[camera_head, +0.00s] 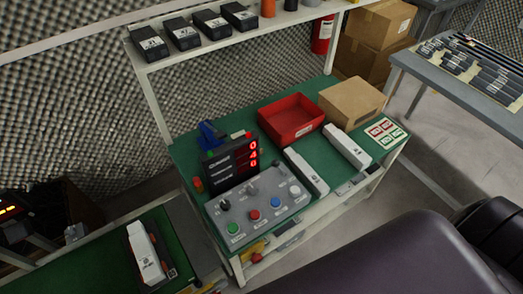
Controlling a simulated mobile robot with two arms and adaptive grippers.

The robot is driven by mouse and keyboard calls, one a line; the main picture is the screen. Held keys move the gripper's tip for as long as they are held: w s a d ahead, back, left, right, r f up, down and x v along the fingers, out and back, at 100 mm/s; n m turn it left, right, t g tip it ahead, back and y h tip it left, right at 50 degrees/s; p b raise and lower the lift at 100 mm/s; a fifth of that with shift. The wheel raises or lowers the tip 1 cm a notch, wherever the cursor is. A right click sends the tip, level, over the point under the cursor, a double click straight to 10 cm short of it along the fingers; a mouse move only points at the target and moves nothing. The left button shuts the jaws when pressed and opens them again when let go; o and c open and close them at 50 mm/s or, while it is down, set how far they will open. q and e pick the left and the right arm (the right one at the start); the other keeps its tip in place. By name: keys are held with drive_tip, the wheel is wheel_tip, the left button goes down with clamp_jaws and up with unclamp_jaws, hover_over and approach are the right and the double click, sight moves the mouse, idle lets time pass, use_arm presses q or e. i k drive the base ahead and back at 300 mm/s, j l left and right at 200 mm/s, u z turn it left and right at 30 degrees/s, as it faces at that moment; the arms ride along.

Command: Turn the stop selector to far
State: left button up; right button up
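A grey control panel (258,214) lies on the green top of a workbench. Along its far side are a black knob (225,205) at the left, a selector knob (252,190) near the middle and another small control toward the right. Nearer are green (233,228), red (254,215) and blue (275,202) buttons and a pale knob (295,190). The labels are too small to read, so I cannot tell which knob is the stop selector or where it points. Neither of my grippers is in view, and nothing touches the panel.
A black display (232,163) with red digits stands behind the panel. A red tray (291,119), a cardboard box (352,101) and two white units (306,171) (348,147) lie to the right. A shelf (200,48) with black boxes overhangs the back.

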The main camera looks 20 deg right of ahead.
sight(253, 190)
drive_tip(key=i+z, duration=0.15)
drive_tip(key=z, duration=0.55)
